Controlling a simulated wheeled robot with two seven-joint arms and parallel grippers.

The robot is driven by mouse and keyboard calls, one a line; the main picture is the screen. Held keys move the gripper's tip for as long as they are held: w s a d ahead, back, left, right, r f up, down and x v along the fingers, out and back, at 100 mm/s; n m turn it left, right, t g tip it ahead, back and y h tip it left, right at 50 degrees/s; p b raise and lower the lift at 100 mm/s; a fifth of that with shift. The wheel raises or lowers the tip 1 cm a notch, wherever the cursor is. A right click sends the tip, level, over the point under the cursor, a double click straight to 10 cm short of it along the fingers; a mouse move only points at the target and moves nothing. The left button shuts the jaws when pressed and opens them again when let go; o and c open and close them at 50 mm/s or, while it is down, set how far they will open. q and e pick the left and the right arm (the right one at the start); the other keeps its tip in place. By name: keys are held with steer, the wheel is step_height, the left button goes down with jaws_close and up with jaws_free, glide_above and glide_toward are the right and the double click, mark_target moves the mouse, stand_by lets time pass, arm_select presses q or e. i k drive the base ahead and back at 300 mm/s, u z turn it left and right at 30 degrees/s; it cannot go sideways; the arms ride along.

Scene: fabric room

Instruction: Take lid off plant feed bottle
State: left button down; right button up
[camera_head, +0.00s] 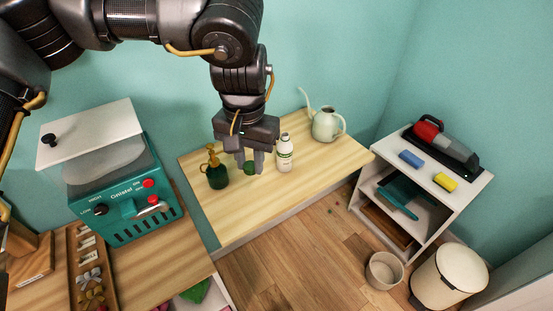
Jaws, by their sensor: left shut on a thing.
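The plant feed bottle (285,155) is white with a green label band. It stands upright on the light wooden table, and its narrow white neck shows no lid on it. My left gripper (250,165) points down just left of the bottle and apart from it. It is shut on a small green lid (249,169), low over the tabletop; whether the lid touches the table I cannot tell. My right gripper is not in view.
A dark green spray bottle (216,175) with an amber top stands close to the left of my gripper. A pale watering can (326,124) stands at the back right of the table (235,220). The front of the tabletop is clear. A teal machine (125,190) stands at the left.

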mark_target(285, 147)
steer(key=k, duration=0.45)
steer(key=u, duration=0.75)
steer(key=i, duration=0.55)
steer(key=z, duration=1.5)
steer(key=i, duration=0.5)
steer(key=z, duration=0.05)
